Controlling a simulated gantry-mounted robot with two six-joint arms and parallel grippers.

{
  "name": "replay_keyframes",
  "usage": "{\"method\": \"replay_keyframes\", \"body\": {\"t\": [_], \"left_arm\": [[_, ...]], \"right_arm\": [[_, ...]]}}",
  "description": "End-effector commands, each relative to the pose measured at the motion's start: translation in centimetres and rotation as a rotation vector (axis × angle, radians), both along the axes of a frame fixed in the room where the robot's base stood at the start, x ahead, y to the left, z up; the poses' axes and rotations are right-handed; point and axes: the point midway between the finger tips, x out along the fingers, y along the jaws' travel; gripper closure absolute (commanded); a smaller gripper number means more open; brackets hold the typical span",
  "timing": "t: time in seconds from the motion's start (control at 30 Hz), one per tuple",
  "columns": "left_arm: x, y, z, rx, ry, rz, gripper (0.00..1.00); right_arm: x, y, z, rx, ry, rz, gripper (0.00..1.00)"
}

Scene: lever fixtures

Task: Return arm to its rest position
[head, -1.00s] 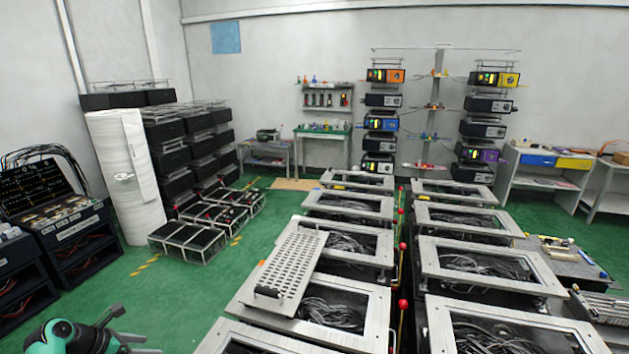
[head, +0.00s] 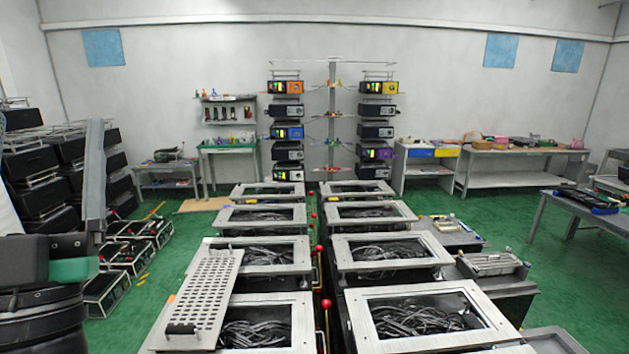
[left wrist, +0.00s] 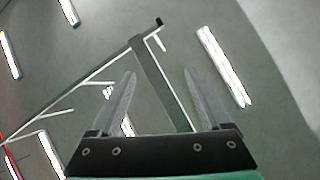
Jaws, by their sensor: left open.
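My left gripper (left wrist: 160,72) is open and empty in the left wrist view. Its two grey fingers stand apart and point up toward the ceiling lights. In the head view the left gripper (head: 94,165) is at the far left edge, fingers upward, beside the rows of equipment boxes and clear of them. The arm's dark and green wrist shows below it. Red-knobbed levers (head: 320,249) stand in the gap between the two rows of fixtures, and a nearer one (head: 326,304) stands in the same gap. The gripper is far from both. My right gripper is not seen.
Two rows of framed cable boxes (head: 407,251) run away from me. A perforated plate (head: 205,290) lies tilted on the left row. Stacked black racks (head: 30,165) stand at left. A workbench (head: 595,212) is at right.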

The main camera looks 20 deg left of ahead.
Motion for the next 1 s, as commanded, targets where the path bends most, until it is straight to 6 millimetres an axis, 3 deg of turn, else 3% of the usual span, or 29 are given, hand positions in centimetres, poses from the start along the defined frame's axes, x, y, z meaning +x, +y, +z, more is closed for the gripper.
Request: {"method": "replay_keyframes", "body": {"t": [0.03,0.1,0.2,0.23,0.3,0.6,0.7,0.83,1.0], "left_arm": [[0.0,-3.3,0.0,-0.081,0.004,-0.225,0.19],[0.2,-7.8,-0.3,-0.167,0.046,-0.52,0.19],[-0.6,-14.1,-1.0,-0.22,0.126,-0.846,0.19],[-0.8,-14.9,0.5,-0.225,0.141,-0.89,0.19],[-0.5,-14.3,4.7,-0.227,0.14,-0.866,0.19],[-0.4,-14.2,18.5,-0.226,0.141,-0.858,0.19],[-0.4,-14.2,21.7,-0.226,0.142,-0.856,0.19],[-0.4,-14.2,23.5,-0.225,0.142,-0.855,0.19],[-0.4,-14.1,23.2,-0.226,0.142,-0.855,0.19]], "right_arm": [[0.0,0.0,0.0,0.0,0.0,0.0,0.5],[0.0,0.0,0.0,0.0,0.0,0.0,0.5],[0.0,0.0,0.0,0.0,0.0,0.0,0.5],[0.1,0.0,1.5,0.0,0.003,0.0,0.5],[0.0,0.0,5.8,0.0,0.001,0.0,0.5],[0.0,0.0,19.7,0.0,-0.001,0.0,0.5],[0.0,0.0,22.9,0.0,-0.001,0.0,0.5],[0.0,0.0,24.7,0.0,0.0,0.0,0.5],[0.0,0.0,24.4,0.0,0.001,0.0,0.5]]}}
